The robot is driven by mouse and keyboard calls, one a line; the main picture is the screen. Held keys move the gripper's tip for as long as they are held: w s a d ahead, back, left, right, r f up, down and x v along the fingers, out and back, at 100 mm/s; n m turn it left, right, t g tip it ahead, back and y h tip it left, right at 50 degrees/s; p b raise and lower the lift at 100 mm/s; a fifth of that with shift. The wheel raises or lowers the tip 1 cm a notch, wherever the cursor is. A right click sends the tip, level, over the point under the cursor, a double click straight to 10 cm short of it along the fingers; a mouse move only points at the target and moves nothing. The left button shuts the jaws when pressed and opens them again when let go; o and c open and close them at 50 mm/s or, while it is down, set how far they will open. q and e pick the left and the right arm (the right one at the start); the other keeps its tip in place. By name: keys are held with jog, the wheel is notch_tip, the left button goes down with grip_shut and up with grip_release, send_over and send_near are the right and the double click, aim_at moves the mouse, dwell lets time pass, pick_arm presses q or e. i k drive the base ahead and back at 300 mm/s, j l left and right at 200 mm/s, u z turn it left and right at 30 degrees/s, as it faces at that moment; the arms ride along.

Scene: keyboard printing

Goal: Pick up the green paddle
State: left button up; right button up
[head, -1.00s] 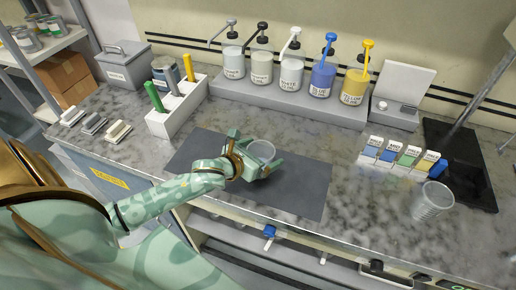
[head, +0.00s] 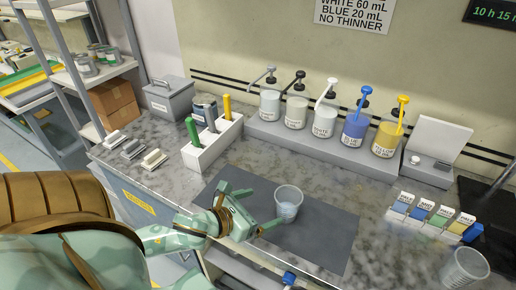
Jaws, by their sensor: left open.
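The green paddle (head: 193,131) stands upright in the left part of a white holder (head: 229,134), beside a grey paddle (head: 211,119) and a yellow paddle (head: 227,106). My left gripper (head: 256,208) is open and empty over the dark mat, in front of and to the right of the holder, apart from the green paddle. A clear cup (head: 289,203) stands on the mat just right of its fingers. The green paddle's lower end is hidden in the holder. My right gripper is out of view.
A dark mat (head: 325,240) covers the middle of the speckled counter. Pump bottles (head: 323,121) line a grey ledge behind. Colour cards (head: 420,212) and another clear cup (head: 464,268) are at right.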

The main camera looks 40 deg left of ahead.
aim_at(189, 121)
jog(key=u, duration=1.05)
